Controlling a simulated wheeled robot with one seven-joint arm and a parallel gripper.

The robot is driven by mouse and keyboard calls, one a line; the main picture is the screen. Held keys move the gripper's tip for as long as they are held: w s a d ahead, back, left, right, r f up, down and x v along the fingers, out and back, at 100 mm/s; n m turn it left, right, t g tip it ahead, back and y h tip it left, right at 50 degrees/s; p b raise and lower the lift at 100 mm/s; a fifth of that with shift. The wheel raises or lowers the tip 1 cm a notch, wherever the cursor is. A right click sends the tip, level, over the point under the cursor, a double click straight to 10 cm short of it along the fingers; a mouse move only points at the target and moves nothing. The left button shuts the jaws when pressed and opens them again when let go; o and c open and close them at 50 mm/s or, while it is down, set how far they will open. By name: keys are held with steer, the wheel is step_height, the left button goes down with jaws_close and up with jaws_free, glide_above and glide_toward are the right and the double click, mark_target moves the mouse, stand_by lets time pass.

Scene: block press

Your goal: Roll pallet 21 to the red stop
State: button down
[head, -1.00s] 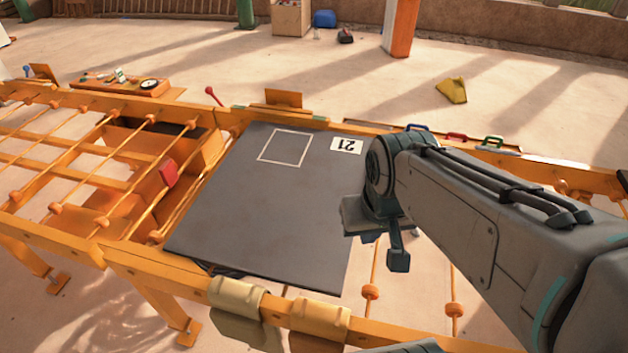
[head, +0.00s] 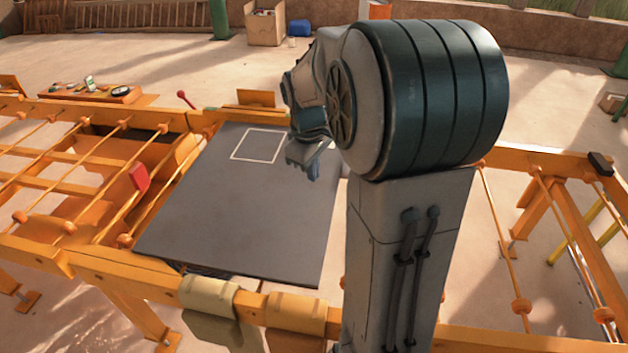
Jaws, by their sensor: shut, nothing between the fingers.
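The pallet (head: 225,215) is a dark grey flat board with a pale square outline near its far edge. It lies on the orange roller frame. Its number label is hidden behind my arm. A red block (head: 139,177), which looks like the red stop, stands on the frame just left of the pallet, with a narrow gap between them. My gripper (head: 303,166) is seen over the pallet's far right part, shut and empty. I cannot tell whether it touches the board.
The orange frame (head: 100,265) runs left and right with beaded roller bars. A red-knobbed lever (head: 185,98) stands at the far rail. A tray of small items (head: 105,93) sits at the far left. Cloth-like covers (head: 212,295) hang over the near rail.

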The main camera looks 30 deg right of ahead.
steer(key=w+d+f+n+g+y+b, duration=0.15)
steer(key=w+d+f, duration=0.25)
steer(key=d+f, duration=0.45)
steer(key=w+d+f+n+t+b, duration=0.1)
steer(key=w+d+f+n+b, duration=0.25)
steer(key=d+f, duration=0.5)
step_height(320, 180, down, 9)
steer(key=w+a, duration=0.2)
steer(key=w, duration=0.1)
steer(key=shift+a+f+b, duration=0.15)
steer(key=shift+a+b, duration=0.15)
steer(key=shift+b, duration=0.05)
steer(key=shift+g, duration=0.25)
